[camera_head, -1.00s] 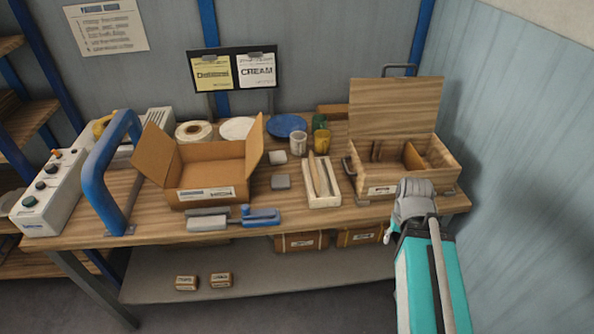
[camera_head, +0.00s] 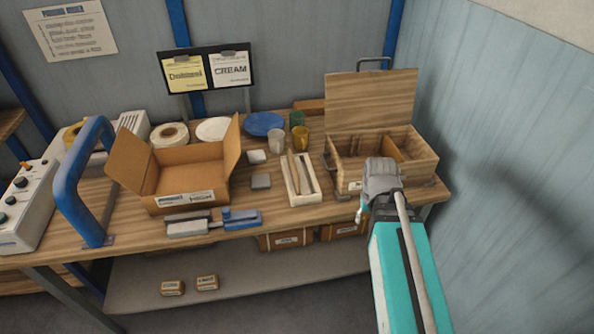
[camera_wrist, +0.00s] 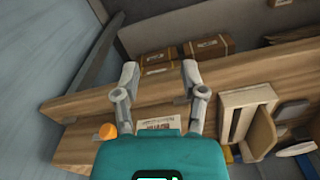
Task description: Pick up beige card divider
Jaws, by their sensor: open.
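A narrow pale wooden tray (camera_head: 311,199) stands near the bench front and holds upright beige slats (camera_head: 298,172). An open wooden box (camera_head: 422,167) to its right has thin dividers (camera_head: 392,150) inside, one orange-brown. I cannot tell which of these is the beige card divider. My gripper (camera_head: 382,178) is in front of the wooden box's front right part, and its fingertips are mostly hidden there. In the wrist view my gripper (camera_wrist: 160,72) is open with nothing between the fingers. The tray (camera_wrist: 232,100) shows right of the fingers, with a beige slat (camera_wrist: 262,136) in it.
An open cardboard box (camera_head: 186,201) stands left of the tray, and blue-handled tools (camera_head: 240,218) lie at the bench front. Cups (camera_head: 300,138) and plates (camera_head: 264,123) stand behind. The box's raised lid (camera_head: 371,100) and the right wall (camera_head: 490,190) bound the right side.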

